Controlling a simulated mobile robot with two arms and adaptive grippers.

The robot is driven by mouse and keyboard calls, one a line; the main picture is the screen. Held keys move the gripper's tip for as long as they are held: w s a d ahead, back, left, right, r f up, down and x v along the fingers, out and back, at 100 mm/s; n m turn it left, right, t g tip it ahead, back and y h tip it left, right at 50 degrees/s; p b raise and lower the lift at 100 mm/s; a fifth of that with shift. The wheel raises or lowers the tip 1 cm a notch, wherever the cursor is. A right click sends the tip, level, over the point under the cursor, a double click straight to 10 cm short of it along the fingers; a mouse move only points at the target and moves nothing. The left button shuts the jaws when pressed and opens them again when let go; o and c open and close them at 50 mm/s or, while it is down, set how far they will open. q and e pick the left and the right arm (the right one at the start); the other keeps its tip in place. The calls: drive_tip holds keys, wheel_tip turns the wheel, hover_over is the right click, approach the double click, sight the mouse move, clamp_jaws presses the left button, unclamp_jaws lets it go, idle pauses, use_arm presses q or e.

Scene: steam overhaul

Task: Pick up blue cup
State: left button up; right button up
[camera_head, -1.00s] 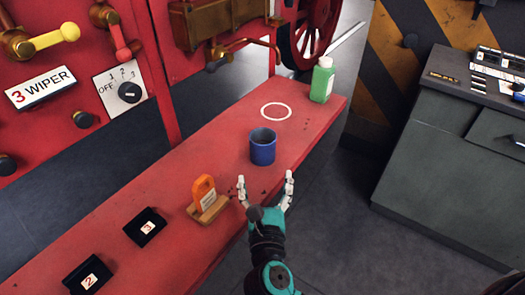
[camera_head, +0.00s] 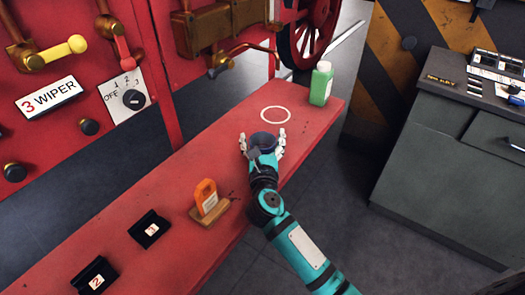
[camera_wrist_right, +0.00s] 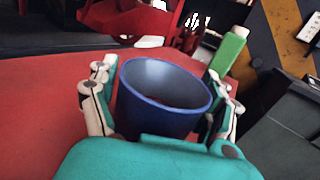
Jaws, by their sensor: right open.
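The blue cup (camera_head: 263,139) stands upright on the red bench (camera_head: 190,255), partly hidden by my right gripper in the head view. My right gripper (camera_head: 263,143) is open, with one white finger on each side of the cup. In the right wrist view the cup (camera_wrist_right: 162,97) sits between the fingers of the gripper (camera_wrist_right: 160,105), its open rim facing up. I cannot tell whether the fingers touch it. My left gripper does not show.
A white ring (camera_head: 276,115) is marked on the bench beyond the cup. A green bottle (camera_head: 321,83) stands at the far right end. An orange tag on a wooden base (camera_head: 208,203) and two black numbered blocks (camera_head: 150,229) lie nearer. A grey cabinet (camera_head: 440,170) stands right.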

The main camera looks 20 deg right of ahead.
drive_tip(key=shift+w+d, duration=0.2)
drive_tip(key=shift+w, duration=0.5)
drive_tip(key=shift+f, duration=0.1)
drive_tip(key=c, duration=1.2)
drive_tip(key=shift+c, duration=1)
